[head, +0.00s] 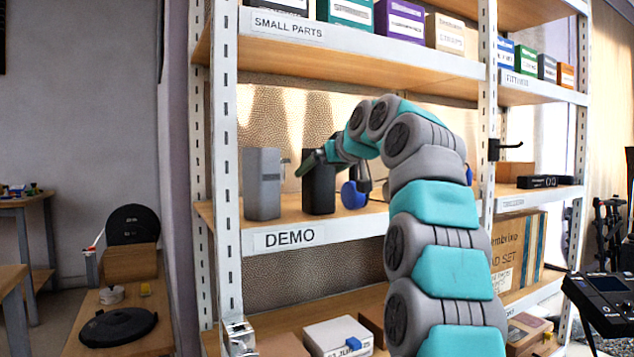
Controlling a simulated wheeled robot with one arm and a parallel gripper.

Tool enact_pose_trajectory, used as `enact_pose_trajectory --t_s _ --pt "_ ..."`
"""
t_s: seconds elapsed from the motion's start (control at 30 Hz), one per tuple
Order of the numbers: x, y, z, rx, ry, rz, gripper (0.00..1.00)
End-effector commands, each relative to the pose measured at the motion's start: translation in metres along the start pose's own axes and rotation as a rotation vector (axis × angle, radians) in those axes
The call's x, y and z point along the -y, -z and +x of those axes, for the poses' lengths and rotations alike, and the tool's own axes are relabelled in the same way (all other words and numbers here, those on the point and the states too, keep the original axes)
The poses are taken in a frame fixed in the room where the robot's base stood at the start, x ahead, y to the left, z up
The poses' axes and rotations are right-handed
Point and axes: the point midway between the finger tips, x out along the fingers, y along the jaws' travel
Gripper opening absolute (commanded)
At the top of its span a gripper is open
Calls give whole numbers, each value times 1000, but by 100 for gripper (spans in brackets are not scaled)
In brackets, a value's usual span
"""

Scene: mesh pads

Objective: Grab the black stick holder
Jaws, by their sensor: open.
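A black upright holder (319,190) stands on the shelf labelled DEMO, in the head view. A grey upright box-like holder (263,184) stands just left of it. My teal and grey arm reaches up and over to the shelf from the lower right. My gripper (318,164) is at the top of the black holder and covers part of its upper end. The jaws are open. I cannot tell whether they touch the holder or surround its top. A blue round object (354,195) sits right of the black holder, partly behind a dark part near my wrist.
The shelf's right upright (487,130) stands close to my arm, with a black hook (506,147) on it. The shelf above (360,62) holds several small boxes. A white box (338,336) lies on the shelf below. The left upright (226,170) borders the grey holder.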

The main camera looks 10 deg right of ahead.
Motion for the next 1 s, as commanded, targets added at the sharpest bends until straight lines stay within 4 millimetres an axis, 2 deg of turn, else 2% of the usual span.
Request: enact_pose_trajectory --t_s 0.13,0.4,1.0 --pt "0 0 17 3 0 0 100" --pt "0 0 18 0 0 0 99" --pt "0 0 18 0 -1 0 31"
